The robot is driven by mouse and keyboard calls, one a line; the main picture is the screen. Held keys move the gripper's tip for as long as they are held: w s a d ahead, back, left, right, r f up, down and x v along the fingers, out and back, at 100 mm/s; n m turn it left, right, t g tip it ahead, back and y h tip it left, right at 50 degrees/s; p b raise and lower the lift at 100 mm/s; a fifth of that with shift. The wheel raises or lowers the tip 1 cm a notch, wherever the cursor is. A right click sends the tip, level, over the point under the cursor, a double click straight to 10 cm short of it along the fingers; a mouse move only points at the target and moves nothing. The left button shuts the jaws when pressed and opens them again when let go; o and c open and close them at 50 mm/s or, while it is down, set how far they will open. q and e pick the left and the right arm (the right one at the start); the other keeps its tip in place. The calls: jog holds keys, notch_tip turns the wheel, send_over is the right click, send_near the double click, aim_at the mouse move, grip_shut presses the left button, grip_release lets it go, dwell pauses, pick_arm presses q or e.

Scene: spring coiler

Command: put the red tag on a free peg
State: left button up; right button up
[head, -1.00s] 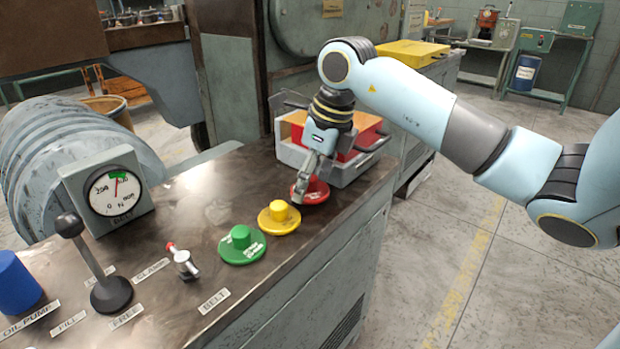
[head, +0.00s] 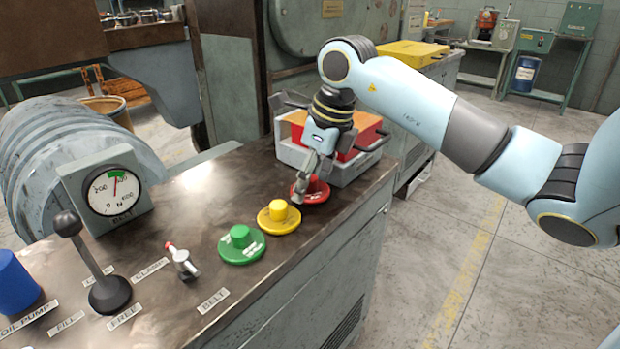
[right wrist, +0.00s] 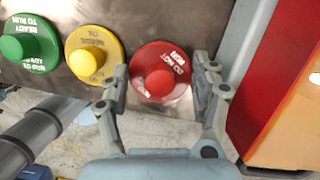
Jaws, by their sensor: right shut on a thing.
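The red tag (head: 317,194) is a round disc with a raised knob, lying on the bench top at the right end of a row of tags. In the right wrist view the red tag (right wrist: 160,75) reads "DO NOT RUN". My right gripper (head: 309,183) points down at it; in the wrist view the fingers (right wrist: 160,90) are shut on it from either side. The tag looks level and at bench height; I cannot tell whether it is lifted. I cannot make out a free peg. My left gripper is not in view.
A yellow tag (head: 279,218) and a green tag (head: 241,245) lie to the left. A grey and red box (head: 340,165) stands close behind the red tag. A lever (head: 100,270), a small valve (head: 182,262) and a dial gauge (head: 113,192) stand further left.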

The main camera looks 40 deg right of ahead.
jog(key=shift+f+b, duration=0.5)
jog(key=shift+f, duration=0.05)
jog(key=o, duration=1.2)
jog(key=shift+o, duration=0.2)
jog(key=shift+r, duration=0.2)
jog(key=v, duration=0.7)
notch_tip(320, 180, up, 13)
jog(key=p, duration=0.7)
jog(key=shift+s, duration=0.1)
